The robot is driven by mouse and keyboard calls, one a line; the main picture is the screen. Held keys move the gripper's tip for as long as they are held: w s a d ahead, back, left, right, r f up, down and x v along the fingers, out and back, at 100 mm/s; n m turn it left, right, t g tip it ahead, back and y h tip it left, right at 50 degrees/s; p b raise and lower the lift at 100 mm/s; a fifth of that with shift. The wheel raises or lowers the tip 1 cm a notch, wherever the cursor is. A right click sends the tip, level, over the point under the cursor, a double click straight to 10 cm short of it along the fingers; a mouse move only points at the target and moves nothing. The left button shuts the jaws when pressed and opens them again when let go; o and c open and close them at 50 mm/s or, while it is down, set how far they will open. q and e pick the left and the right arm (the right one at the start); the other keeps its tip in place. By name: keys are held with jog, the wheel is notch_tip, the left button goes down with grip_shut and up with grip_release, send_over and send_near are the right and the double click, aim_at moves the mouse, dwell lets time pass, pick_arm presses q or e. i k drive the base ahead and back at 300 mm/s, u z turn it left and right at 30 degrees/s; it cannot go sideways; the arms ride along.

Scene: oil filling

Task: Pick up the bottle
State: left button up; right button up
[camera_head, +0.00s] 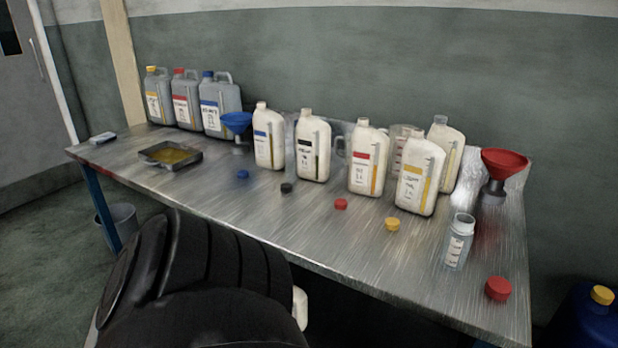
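Several white bottles with labels stand upright on the metal table. One has a blue label (269,137), one a dark label (313,147), one a red label (367,158) and one a yellow label (419,176). Another white bottle (448,145) stands behind the yellow-labelled one and is partly hidden by it. A small clear bottle (458,241) without a cap stands near the front right. Which one is the task's bottle cannot be told. Neither gripper shows; a large black part, which may be mine, fills the lower left.
Loose caps in blue (242,174), black (286,188), red (341,204) and yellow (392,224) lie before the bottles. A larger red cap (498,288) lies front right. A red funnel (503,164), blue funnel (237,123), oil tray (195,164) and grey jugs (186,102) occupy the table.

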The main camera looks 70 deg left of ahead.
aim_at(422, 161)
jog(key=u, duration=2.3)
